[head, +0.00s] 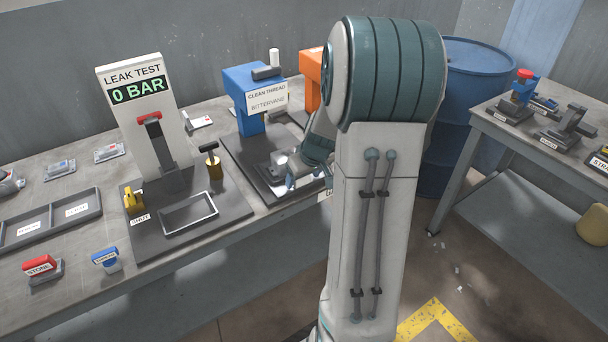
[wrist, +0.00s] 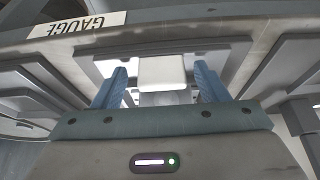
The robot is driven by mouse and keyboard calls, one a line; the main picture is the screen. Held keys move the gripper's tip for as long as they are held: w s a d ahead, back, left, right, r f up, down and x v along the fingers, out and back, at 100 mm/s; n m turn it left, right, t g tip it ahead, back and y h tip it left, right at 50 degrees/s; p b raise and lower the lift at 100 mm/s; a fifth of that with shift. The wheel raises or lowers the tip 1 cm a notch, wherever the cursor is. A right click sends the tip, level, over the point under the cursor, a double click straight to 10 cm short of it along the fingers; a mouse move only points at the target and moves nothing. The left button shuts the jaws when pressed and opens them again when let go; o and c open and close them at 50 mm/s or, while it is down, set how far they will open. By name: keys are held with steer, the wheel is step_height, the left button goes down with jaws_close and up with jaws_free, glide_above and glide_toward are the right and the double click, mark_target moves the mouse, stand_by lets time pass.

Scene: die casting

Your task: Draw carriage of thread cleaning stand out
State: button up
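The thread cleaning stand (head: 243,82) is a blue upright with a white "CLEAN THREAD" sign on a dark base at the back of the bench. A grey and white carriage (head: 274,166) sits low on that base, partly hidden by my gripper and arm. My gripper (head: 292,182) is at the base's front right, close to the carriage. In the wrist view, the blue fingers of my gripper (wrist: 160,80) are apart. A pale block (wrist: 162,72), probably the carriage's handle, lies between them, with a visible gap on each side.
The leak test stand (head: 143,110) reads 0 BAR, left of the cleaning stand. An orange machine (head: 311,78) stands right of it, partly behind my arm. A blue drum (head: 465,110) and second table (head: 555,135) are at right. A "GAUGE" label (wrist: 78,25) shows upside down.

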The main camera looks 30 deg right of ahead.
steer(key=shift+w+a, duration=0.1)
steer(key=shift+w, duration=0.05)
steer(key=v, duration=1.3)
steer(key=shift+s+r, duration=0.25)
steer(key=shift+r, duration=0.05)
